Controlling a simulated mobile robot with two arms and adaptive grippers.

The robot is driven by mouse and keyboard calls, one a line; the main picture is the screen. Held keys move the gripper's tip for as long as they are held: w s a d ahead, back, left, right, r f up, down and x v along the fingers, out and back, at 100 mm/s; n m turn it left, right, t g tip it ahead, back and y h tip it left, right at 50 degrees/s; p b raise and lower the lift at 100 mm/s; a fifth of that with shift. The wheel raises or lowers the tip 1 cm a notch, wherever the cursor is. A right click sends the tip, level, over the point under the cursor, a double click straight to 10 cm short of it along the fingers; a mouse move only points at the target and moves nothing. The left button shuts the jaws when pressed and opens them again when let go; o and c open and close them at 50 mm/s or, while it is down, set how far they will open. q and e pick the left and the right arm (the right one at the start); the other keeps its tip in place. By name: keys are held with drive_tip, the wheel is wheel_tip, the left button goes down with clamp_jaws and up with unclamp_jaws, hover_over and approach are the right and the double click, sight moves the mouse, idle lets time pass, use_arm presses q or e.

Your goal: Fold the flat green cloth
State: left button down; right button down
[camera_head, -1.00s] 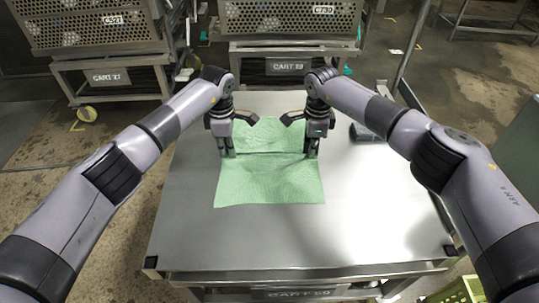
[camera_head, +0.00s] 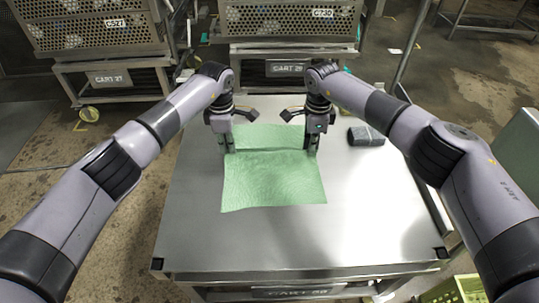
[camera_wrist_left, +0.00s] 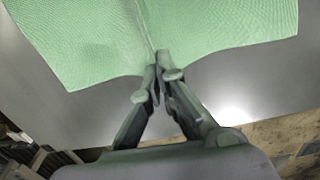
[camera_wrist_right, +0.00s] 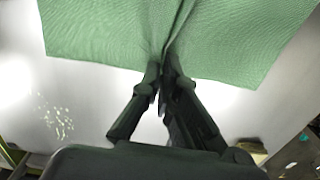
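The green cloth (camera_head: 272,182) lies on the metal cart top, with a raised crease running across it between my two grippers. A shorter part of the cloth lies beyond the crease. My left gripper (camera_head: 227,148) is at the cloth's left edge; in the left wrist view its fingertips (camera_wrist_left: 158,75) are closed on a pinched fold of the cloth. My right gripper (camera_head: 311,148) is at the right edge; in the right wrist view its fingertips (camera_wrist_right: 163,72) are closed on a pinched fold too.
Perforated carts (camera_head: 290,20) stand behind. A green crate (camera_head: 455,290) is at the lower right.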

use_arm(q)
drive_tip(key=shift+r, duration=0.2)
use_arm(e)
drive_tip(key=shift+r, duration=0.25)
